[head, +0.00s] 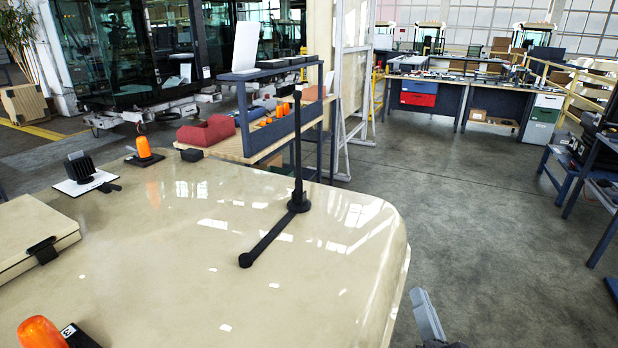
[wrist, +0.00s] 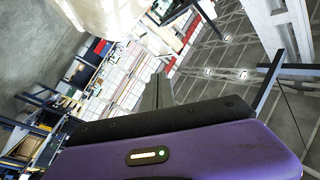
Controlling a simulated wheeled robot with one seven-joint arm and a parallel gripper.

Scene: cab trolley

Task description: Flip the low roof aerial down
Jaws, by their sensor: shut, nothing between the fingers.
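The black roof aerial (head: 298,150) stands upright from a round black base near the right edge of the cream cab roof (head: 190,255). A dark flat bar (head: 270,238) runs from that base along the roof, down and left, to a rounded end. My gripper (head: 425,305) shows at the bottom of the head view, off the roof's right edge and well apart from the aerial; only its grey finger part shows. In the wrist view my gripper (wrist: 157,88) has its grey fingers together, with nothing between them. The aerial cannot be made out clearly there.
Orange beacons (head: 145,146) (head: 42,334) and a black ribbed part on a white plate (head: 86,175) are on the roof. A raised cream hatch (head: 30,238) lies at left. A workbench (head: 265,135) stands behind the roof. Open floor (head: 480,230) lies to the right.

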